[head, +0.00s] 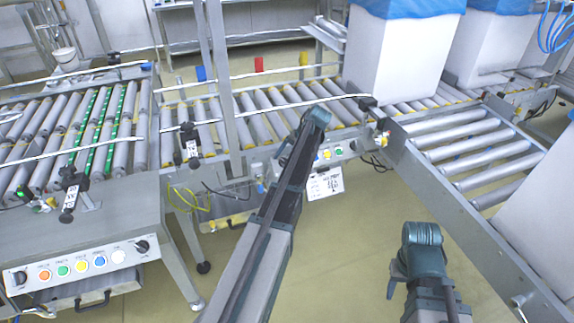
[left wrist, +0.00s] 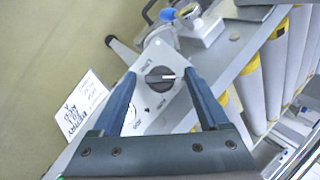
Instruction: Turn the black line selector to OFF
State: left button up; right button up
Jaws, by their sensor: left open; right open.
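A black round selector knob (left wrist: 160,78) with a white pointer mark sits on a light grey panel in the left wrist view. The mark points to the right in that picture. Small print stands around the knob, too small to read surely. My left gripper (left wrist: 162,75) is open, with one blue finger on each side of the knob; I cannot tell whether they touch it. In the head view my left arm reaches to the small conveyor panel (head: 339,152) and hides part of it. My right gripper (head: 422,240) is at the lower right, open and away from the panel.
A white paper tag (head: 325,183) hangs below the panel. Roller conveyors (head: 270,112) run behind it, with tall white boxes (head: 395,55) at the right. Another control panel (head: 80,262) with coloured buttons stands at the left. Floor is clear between my arms.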

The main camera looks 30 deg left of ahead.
pick_arm(q)
jog(key=shift+c, duration=0.3)
grip_shut()
jog(key=m+y+b, duration=0.2)
jog(key=m, duration=0.1)
jog(key=shift+d+f+m+b, duration=0.2)
jog(key=shift+f+m+b, duration=0.1)
jog(key=shift+b, duration=0.05)
jog(key=shift+s+d+m+t+y+b, duration=0.15)
jog(key=shift+m+y+b, duration=0.55)
jog(key=shift+m, duration=0.35)
jog(key=shift+w+a+m+t+y+b, duration=0.15)
jog(key=shift+m+y+b, duration=0.35)
jog(key=shift+m+b, duration=0.4)
jog(key=shift+s+d+r+m, duration=0.1)
jog(key=shift+m, duration=0.25)
